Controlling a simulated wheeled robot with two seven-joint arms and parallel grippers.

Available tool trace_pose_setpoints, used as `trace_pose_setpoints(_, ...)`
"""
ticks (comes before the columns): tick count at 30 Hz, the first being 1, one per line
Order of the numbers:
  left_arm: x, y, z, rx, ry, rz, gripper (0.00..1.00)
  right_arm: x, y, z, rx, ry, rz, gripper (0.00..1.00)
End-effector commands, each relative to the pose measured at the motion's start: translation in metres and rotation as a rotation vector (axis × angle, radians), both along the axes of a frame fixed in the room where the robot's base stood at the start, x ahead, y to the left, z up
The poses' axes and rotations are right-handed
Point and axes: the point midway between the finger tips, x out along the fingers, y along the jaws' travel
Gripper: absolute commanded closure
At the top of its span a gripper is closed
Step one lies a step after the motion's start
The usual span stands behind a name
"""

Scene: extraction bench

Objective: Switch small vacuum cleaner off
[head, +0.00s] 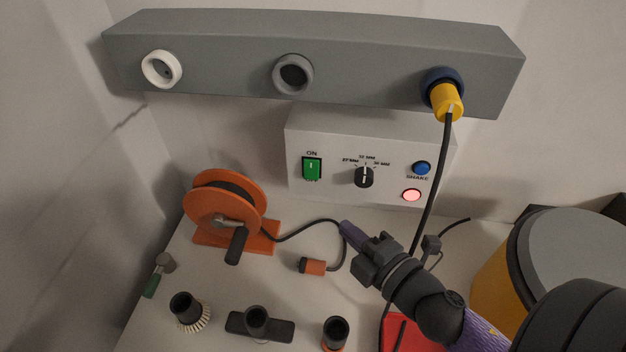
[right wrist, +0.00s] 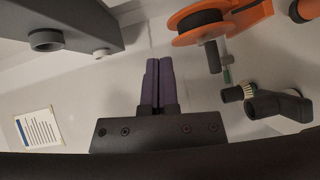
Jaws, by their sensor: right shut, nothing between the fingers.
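A yellow drum with a grey lid (head: 575,240), perhaps a vacuum cleaner, stands at the right, partly hidden by my arm. My right gripper (head: 346,228) is shut and empty, below the box and apart from it; its purple fingers also show in the right wrist view (right wrist: 158,75). My left gripper is out of view.
A grey rail (head: 220,55) above holds sockets and a yellow plug (head: 446,102) whose black cable hangs past the box. An orange cable reel (head: 205,205), an orange connector (head: 313,267) and several nozzles, including a brush (head: 188,310), are on the bench. A red item (head: 395,332) lies near my arm.

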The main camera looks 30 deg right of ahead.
Motion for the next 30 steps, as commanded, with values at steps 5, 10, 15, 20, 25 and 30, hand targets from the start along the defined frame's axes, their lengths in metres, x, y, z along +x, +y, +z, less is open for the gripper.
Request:
trace_pose_setpoints(5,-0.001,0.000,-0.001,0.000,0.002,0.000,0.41,0.016,0.003,-0.001,0.003,-0.003,0.001,1.00)
trace_pose_setpoints(10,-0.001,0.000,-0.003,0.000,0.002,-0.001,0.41,0.052,0.007,-0.005,0.000,-0.003,0.000,1.00)
trace_pose_setpoints(15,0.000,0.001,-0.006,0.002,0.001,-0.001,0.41,0.089,0.012,-0.010,0.002,-0.003,-0.002,1.00)
trace_pose_setpoints(20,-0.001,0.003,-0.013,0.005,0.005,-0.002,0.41,0.114,0.003,-0.016,-0.002,0.001,-0.004,1.00)
trace_pose_setpoints(25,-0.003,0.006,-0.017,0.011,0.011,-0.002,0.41,0.127,-0.007,-0.018,0.002,0.001,-0.002,1.00)
trace_pose_setpoints(30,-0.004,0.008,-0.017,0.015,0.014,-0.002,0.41,0.130,-0.010,-0.018,0.003,0.003,-0.003,1.00)
